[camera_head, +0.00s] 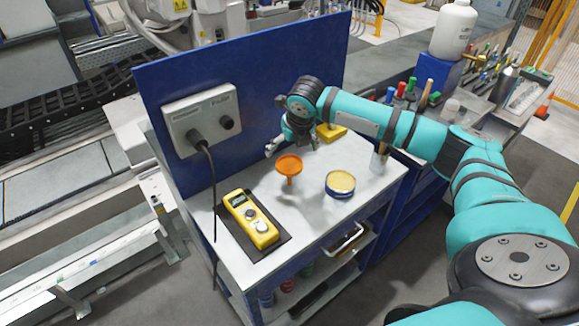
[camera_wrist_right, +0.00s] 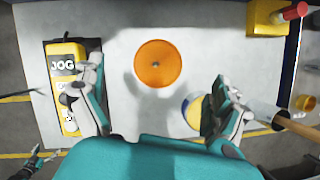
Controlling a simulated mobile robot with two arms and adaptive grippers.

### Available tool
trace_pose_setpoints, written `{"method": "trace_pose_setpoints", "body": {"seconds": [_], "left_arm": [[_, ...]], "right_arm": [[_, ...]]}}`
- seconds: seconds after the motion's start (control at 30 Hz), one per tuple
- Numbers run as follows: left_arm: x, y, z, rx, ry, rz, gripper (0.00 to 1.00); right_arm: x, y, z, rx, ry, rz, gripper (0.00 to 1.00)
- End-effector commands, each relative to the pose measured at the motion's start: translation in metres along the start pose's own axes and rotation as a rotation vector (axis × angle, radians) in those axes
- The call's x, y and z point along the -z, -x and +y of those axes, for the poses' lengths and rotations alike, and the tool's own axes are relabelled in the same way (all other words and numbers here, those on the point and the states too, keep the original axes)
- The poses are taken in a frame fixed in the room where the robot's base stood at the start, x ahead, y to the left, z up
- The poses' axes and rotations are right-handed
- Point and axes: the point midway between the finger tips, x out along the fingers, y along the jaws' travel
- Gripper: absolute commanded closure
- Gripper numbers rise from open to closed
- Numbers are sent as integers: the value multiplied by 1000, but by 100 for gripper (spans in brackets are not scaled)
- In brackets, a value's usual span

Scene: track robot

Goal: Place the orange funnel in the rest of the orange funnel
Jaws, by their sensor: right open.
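The orange funnel (camera_head: 289,165) is upright on the white table top, wide mouth up and stem down; I cannot tell what its stem stands in. In the right wrist view it is an orange disc (camera_wrist_right: 158,63). My right gripper (camera_head: 292,147) is open and empty just behind and above the funnel. In the right wrist view its fingers (camera_wrist_right: 156,104) are spread wide, with the funnel ahead between them and not touched. I cannot clearly pick out the funnel's rest. A small dark claw shape (camera_wrist_right: 30,162) at the lower left may be my left gripper; its opening is unclear.
A yellow device (camera_head: 250,219) lies on a dark mat at the front left. A round yellow-topped tin (camera_head: 340,184) stands right of the funnel. A yellow block (camera_head: 330,132) is behind. A blue panel (camera_head: 250,100) with a grey box closes the back. Tools stand at right.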

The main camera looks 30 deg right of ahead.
Motion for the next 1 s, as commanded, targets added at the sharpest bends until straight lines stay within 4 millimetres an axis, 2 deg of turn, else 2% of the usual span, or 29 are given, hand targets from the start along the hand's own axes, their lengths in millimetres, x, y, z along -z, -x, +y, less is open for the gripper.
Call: {"method": "trace_pose_setpoints", "body": {"seconds": [0.1, 0.2, 0.47, 0.6, 0.7, 0.8, 1.0], "left_arm": [[-1, 7, -2, 3, -2, -3, 2], [-3, 10, -5, 5, -3, -6, 2], [-7, 18, -7, 8, -4, -14, 2], [-6, 30, -7, 8, -4, -14, 2], [-7, 30, -7, 7, -4, -15, 2], [-7, 30, -7, 7, -4, -16, 2], [-7, 30, -7, 7, -4, -15, 2]], "right_arm": [[0, -22, 0, 0, -1, 3, 0], [0, -36, 0, 0, -2, 2, 0], [4, -54, -1, 1, -1, 3, 0], [11, -74, -2, 1, -1, 4, 0], [10, -88, -2, 0, -3, 3, 0], [10, -95, -2, 0, -1, 1, 0], [10, -97, -2, 0, -1, 0, 0]]}}
